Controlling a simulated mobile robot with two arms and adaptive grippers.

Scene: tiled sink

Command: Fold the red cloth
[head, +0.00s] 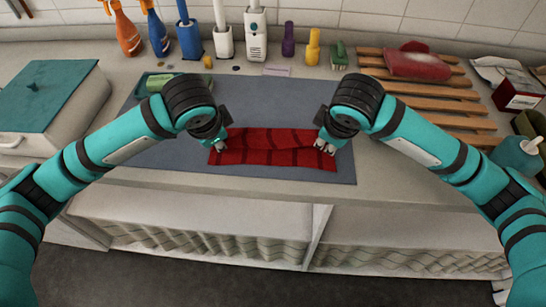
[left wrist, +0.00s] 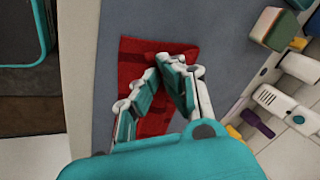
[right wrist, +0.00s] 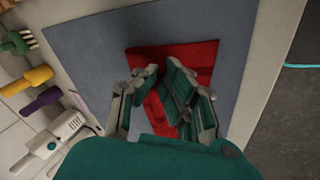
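The red cloth (head: 275,157) with dark stripes lies on the grey-blue mat near the counter's front edge. It looks partly doubled, with a crease running along its length. My left gripper (head: 220,144) is at its left end, its fingers drawn together on the cloth (left wrist: 133,70). My right gripper (head: 323,146) is at its right end, and its fingers also close in on the cloth (right wrist: 198,54). The fingers hide the exact gripped spots in both wrist views.
The mat (head: 258,100) is bare behind the cloth. A green sponge holder (head: 158,84) sits at its back left. Spray bottles (head: 127,35) and cleaning items line the wall. A wooden rack (head: 440,104) is at right, a lidded box (head: 50,105) at left.

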